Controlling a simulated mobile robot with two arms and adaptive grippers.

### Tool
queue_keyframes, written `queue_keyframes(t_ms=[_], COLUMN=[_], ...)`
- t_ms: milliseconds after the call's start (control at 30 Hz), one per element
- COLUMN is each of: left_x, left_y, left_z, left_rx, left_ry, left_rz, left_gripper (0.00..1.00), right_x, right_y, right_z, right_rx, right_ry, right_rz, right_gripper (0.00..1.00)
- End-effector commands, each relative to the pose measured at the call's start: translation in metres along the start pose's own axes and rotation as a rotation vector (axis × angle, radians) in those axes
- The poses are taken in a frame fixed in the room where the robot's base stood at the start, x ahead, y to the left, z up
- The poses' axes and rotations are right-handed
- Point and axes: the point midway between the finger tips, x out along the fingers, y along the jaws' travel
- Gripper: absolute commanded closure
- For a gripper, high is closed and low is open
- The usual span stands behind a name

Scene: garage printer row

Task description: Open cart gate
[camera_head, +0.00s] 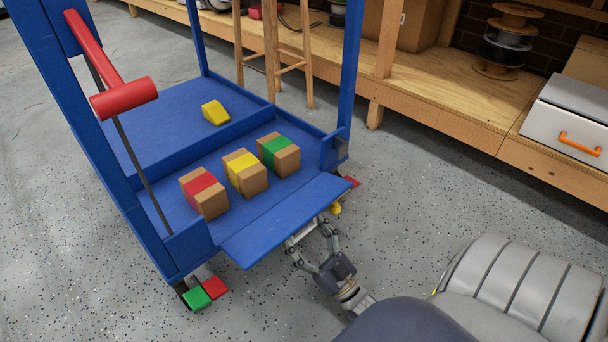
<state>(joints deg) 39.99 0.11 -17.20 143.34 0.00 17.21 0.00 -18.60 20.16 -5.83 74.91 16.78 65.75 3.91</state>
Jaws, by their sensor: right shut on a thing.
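The blue cart (165,110) stands at the left on its wheels. Its gate, a blue panel (285,218) along the front edge of the lower deck, is tilted outward, with its broad face showing from above. My right gripper (307,240) is at the gate's outer edge, below the panel. It is shut on a pale grey handle (300,233) there, partly hidden by the panel and the fingers. My left gripper is out of view.
Boxes with red (205,193), yellow (245,171) and green (279,154) bands sit behind the gate. A yellow wedge (215,112) lies farther back. Red and green pedals (197,298) are near the front left wheel.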

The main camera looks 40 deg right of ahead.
Motion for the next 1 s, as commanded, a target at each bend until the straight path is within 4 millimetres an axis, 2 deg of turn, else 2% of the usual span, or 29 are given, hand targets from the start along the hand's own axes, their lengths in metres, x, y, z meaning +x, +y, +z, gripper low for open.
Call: queue_keyframes(t_ms=[100, 133, 200, 667, 833, 967, 1000], left_x=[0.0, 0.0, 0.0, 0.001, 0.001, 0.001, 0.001], left_y=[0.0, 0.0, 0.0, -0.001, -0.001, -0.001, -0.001], left_z=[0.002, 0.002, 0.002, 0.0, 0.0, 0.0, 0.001], left_rx=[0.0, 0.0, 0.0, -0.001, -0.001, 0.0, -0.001], left_ry=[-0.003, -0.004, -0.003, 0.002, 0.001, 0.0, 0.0], left_rz=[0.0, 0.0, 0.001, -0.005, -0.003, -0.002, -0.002], left_gripper=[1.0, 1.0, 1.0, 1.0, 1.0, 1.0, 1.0], right_x=[0.0, 0.0, 0.0, -0.002, -0.024, -0.054, -0.063], right_y=[-0.002, -0.002, -0.002, 0.0, -0.001, -0.001, -0.001], right_z=[0.004, 0.004, 0.003, 0.001, 0.002, 0.003, -0.004], right_rx=[0.002, 0.002, 0.001, 0.0, 0.0, 0.001, 0.001], right_ry=[-0.012, -0.012, -0.011, -0.005, -0.01, -0.012, -0.012], right_rz=[-0.003, -0.003, -0.003, 0.0, 0.0, 0.0, -0.001], right_gripper=[0.68, 0.21, 0.05, 0.05, 0.05, 0.05, 0.05])
